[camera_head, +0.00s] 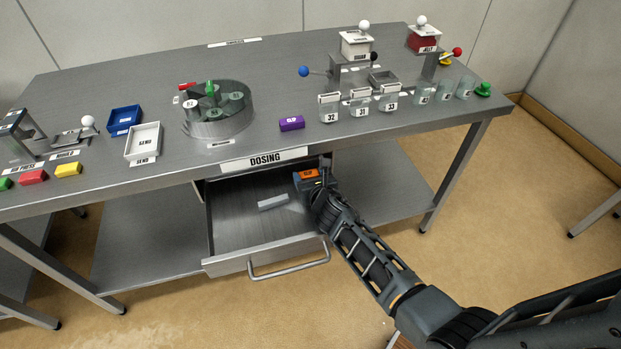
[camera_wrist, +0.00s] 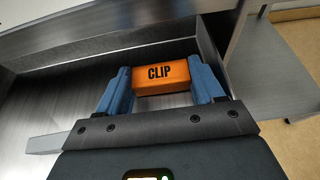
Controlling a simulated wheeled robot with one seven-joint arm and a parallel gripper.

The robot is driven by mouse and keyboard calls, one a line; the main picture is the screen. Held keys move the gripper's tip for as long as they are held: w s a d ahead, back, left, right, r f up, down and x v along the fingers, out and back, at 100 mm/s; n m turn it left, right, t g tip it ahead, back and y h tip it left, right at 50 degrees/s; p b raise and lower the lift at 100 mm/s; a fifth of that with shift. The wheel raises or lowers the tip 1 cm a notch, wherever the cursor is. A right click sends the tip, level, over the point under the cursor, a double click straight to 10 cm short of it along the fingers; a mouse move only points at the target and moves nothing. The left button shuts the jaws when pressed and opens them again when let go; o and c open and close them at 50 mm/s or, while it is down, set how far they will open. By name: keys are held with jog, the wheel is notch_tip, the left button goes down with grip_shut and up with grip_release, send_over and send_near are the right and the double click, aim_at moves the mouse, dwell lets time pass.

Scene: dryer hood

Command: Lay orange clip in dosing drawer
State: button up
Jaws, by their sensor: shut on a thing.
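The orange clip (camera_wrist: 161,77), a small block marked CLIP, is between the two blue fingers of my gripper (camera_wrist: 163,85) in the wrist view. My gripper is shut on it. In the head view the clip (camera_head: 309,173) shows at the end of my arm, with my gripper (camera_head: 308,178) over the right rear part of the dosing drawer (camera_head: 228,263). The drawer is pulled open under the bench. The frames do not clearly show whether the clip touches the drawer floor.
A pale grey bar (camera_head: 272,202) lies in the drawer left of my gripper. The drawer's left floor is bare. The bench front with the DOSING label (camera_head: 264,159) overhangs the drawer's rear. Jars (camera_head: 329,108), a purple block (camera_head: 291,123) and a carousel (camera_head: 218,112) stand on the bench.

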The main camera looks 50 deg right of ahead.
jog(key=shift+s+a+f, duration=0.1)
jog(key=shift+s+f, duration=0.1)
jog(key=shift+f, duration=0.25)
jog(key=shift+s+a+f, duration=0.1)
jog(key=shift+s+f, duration=0.1)
jog(key=shift+f, duration=0.25)
jog(key=o, duration=0.7)
jog(key=shift+f, duration=0.1)
jog(key=shift+r+p, duration=0.5)
jog(key=shift+r, duration=0.1)
jog(key=v, duration=0.2)
jog(key=p+v, duration=0.1)
jog(key=v, duration=0.4)
jog(key=shift+r, duration=0.4)
